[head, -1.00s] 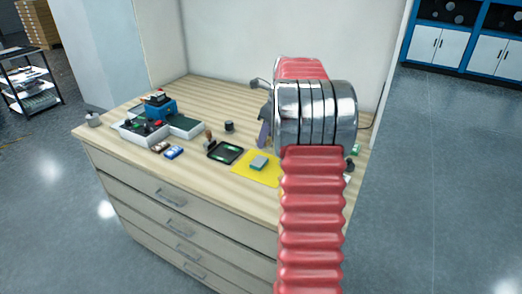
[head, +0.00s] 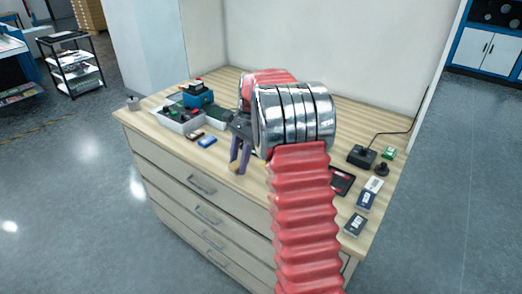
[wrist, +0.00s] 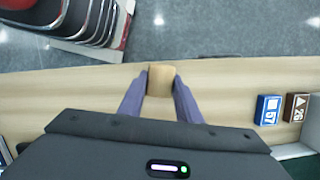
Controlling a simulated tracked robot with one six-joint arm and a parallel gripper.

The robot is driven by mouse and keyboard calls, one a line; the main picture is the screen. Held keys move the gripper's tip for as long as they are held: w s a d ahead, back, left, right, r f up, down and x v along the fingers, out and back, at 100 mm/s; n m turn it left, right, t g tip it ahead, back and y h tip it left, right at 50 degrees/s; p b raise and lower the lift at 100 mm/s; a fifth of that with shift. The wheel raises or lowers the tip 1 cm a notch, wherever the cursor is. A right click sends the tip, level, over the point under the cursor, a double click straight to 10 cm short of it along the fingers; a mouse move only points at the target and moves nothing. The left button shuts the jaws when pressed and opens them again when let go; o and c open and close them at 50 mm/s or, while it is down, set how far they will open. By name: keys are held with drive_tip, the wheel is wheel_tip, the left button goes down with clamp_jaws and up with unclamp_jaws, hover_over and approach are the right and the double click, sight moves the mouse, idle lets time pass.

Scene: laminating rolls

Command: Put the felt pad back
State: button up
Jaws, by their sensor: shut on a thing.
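My gripper (head: 240,160) is low over the front part of the wooden bench top, with its two purple fingers pointing down. In the wrist view the fingers (wrist: 161,84) are shut on a small tan block (wrist: 161,78), one on each side. I cannot tell from its visible face whether this block is the felt pad. In the head view the block is hidden by the fingers and the arm. Whether it touches the bench top cannot be told. The yellow sheet with a grey-green block seen earlier is hidden behind my arm.
A blue device (head: 197,96) with grey trays stands at the back left. A blue box (head: 207,141) and a brown box (head: 195,135) lie left of my gripper. A black tray (head: 342,180), dark cards (head: 367,200) and a black device (head: 362,155) lie right of my arm.

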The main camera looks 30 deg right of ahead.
drive_tip(key=s+a+f+n+g+h, duration=0.1)
drive_tip(key=a+f+n, duration=0.1)
drive_tip(key=a+n, duration=0.6)
drive_tip(key=s+a+f+n+g+h, duration=0.1)
drive_tip(key=a+f+n+h, duration=0.1)
drive_tip(key=a+n, duration=0.6)
drive_tip(key=a+f, duration=0.1)
drive_tip(key=a, duration=0.3)
drive_tip(key=shift+s+f+g, duration=0.15)
drive_tip(key=shift+f+g, duration=0.15)
drive_tip(key=shift+g, duration=0.1)
drive_tip(key=shift+s, duration=0.15)
